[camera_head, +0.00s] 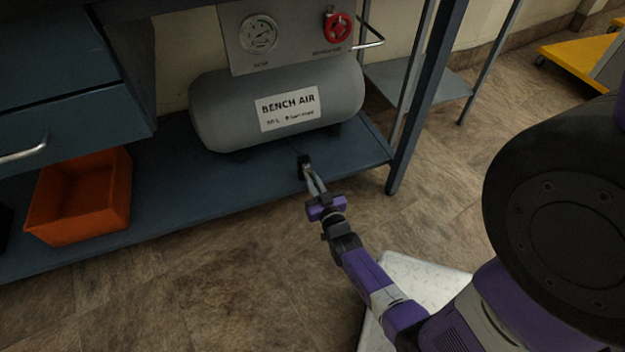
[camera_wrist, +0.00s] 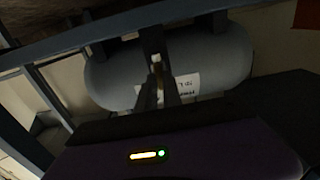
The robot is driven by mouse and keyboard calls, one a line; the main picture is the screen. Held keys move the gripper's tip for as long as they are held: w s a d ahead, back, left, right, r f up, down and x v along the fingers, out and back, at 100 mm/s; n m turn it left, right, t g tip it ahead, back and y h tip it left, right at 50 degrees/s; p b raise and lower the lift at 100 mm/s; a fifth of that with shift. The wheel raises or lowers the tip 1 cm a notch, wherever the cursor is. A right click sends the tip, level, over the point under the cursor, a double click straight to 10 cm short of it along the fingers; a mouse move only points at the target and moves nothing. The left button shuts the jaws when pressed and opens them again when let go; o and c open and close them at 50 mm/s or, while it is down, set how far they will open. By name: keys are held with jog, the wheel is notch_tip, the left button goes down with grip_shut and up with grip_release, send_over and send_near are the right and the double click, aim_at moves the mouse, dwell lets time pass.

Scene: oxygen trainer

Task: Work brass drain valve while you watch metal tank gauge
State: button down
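The round metal tank gauge (camera_head: 258,34) has a pale dial and is on the grey panel above the tank; its needle is too small to read. The grey tank (camera_head: 225,115) bears a "BENCH AIR" label and lies on the blue lower shelf. My gripper (camera_head: 305,168) reaches to the shelf's front edge, below the tank. In the wrist view, a small pale, brass-coloured piece (camera_wrist: 158,67) shows between the fingers, perhaps the drain valve. Most of it is hidden. I cannot tell whether the fingers touch it or are shut on it.
A red round knob (camera_head: 338,27) is on the panel, with a metal bar handle to its right. An orange bin (camera_head: 80,200) stands on the shelf at left, under a blue drawer (camera_head: 60,125). A blue bench leg (camera_head: 425,95) stands to the right.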

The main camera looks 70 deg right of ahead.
jog(key=n, duration=0.5)
jog(key=shift+n, duration=0.3)
jog(key=shift+a, duration=0.1)
jog(key=c, duration=1.5)
grip_release()
jog(key=p+v, duration=0.3)
jog(key=v, duration=0.4)
jog(key=shift+s+a, duration=0.25)
